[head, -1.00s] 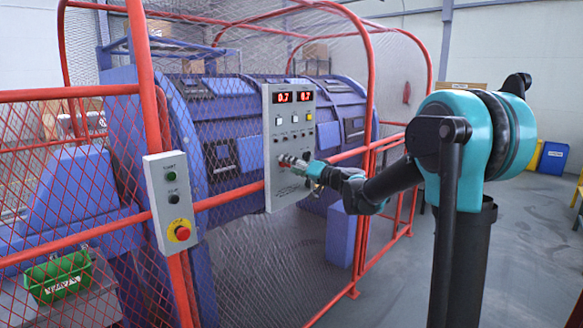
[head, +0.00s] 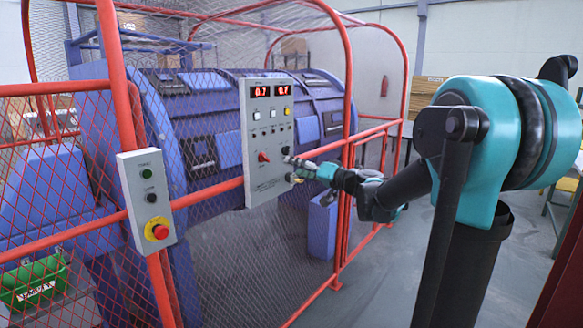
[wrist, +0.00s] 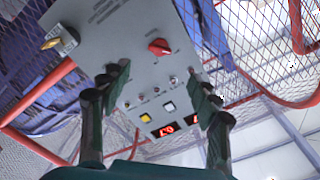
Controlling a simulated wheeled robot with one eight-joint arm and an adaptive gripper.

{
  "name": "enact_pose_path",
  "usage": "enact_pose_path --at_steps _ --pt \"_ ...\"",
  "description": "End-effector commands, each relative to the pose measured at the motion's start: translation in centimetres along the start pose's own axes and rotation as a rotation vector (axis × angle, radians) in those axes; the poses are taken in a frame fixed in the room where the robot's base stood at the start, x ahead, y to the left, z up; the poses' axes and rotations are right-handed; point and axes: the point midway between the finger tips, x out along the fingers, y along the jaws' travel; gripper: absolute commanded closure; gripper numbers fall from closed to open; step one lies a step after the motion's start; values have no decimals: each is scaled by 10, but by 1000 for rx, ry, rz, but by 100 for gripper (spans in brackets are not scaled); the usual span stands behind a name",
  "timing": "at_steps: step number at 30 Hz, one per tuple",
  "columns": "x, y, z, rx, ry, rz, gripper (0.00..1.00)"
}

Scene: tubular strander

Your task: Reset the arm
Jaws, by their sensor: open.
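My gripper (head: 292,168) is at the end of my teal and black arm, just right of the lower part of a grey control panel in the head view. In the wrist view my gripper (wrist: 160,88) has its two dark fingers spread apart with nothing between them. The grey control panel (head: 262,180) is fixed to the red guard frame. It carries two red displays, several small buttons and a red rotary knob (head: 263,157). The panel (wrist: 115,60) and the red knob (wrist: 160,47) also show in the wrist view. Whether the gripper touches the panel cannot be told.
A red tube and mesh guard (head: 215,187) encloses the blue strander (head: 210,80). A smaller box (head: 147,200) with a red emergency button (head: 159,229) stands left. A green box (head: 35,283) lies lower left. Grey floor (head: 400,270) is open to the right.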

Motion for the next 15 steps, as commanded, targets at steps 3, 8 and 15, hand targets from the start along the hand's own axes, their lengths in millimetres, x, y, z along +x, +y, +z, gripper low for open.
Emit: enact_pose_path --at_steps 3,8,15 --pt "0 0 0 0 0 0 38" --pt "0 0 0 0 -1 1 38" --pt "-24 10 58 -18 -137 93 38"
